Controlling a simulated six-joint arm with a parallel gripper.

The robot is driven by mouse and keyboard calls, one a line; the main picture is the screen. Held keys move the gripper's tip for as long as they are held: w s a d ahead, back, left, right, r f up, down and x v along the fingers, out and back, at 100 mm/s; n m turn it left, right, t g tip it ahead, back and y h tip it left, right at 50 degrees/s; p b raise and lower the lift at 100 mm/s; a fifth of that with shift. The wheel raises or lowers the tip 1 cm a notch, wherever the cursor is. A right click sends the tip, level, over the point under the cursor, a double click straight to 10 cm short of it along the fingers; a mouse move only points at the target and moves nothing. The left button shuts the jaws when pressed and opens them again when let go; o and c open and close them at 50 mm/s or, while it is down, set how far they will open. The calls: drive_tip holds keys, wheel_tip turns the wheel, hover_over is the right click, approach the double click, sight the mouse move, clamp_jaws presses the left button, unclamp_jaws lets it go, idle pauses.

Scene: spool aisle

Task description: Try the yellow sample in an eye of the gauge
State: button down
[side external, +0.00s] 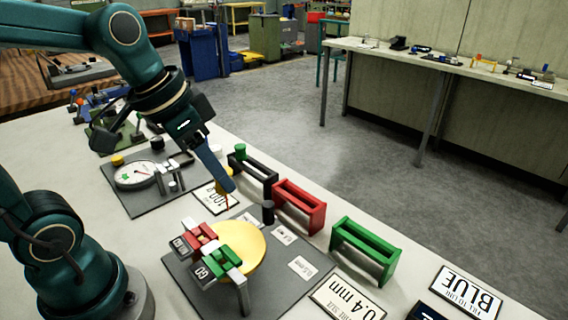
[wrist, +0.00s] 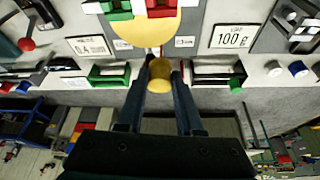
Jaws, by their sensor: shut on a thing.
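The yellow sample (wrist: 160,72) is between the fingers of my gripper (wrist: 160,58) in the wrist view; its outline is partly hidden by the fingers. The gauge has a round yellow plate (side external: 250,246) with a red block pair (side external: 199,238) and a green block pair (side external: 223,259), beside dark tags, one reading GO. My gripper is beyond the plate's far edge and above it, apart from both pairs. The eye openings are too small to make out.
A black rack (side external: 262,181) holding a green-topped piece, a red rack (side external: 299,206) and a green rack (side external: 365,250) line the table's far edge. A short dark post (side external: 268,212) stands near the plate. A dial instrument (side external: 135,175) is at left.

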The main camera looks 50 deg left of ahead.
drive_tip(key=n, duration=0.1)
drive_tip(key=s+n+y, duration=0.1)
drive_tip(key=n, duration=0.1)
drive_tip(key=d+n, duration=0.1)
drive_tip(key=shift+s+r+y, duration=0.4)
drive_tip(key=shift+s+d+f+m+h, duration=0.25)
drive_tip(key=shift+s+d+m, duration=0.3)
drive_tip(key=shift+d, duration=0.3)
drive_tip(key=shift+s+d+f+m+h, duration=0.15)
drive_tip(key=shift+s+d+f+m, duration=0.2)
drive_tip(key=shift+s+d, duration=0.45)
drive_tip(key=shift+s+d+f+m+h, duration=0.2)
drive_tip(key=shift+s+d+f+m, duration=0.25)
drive_tip(key=shift+d, duration=0.45)
drive_tip(key=shift+f, duration=2.45)
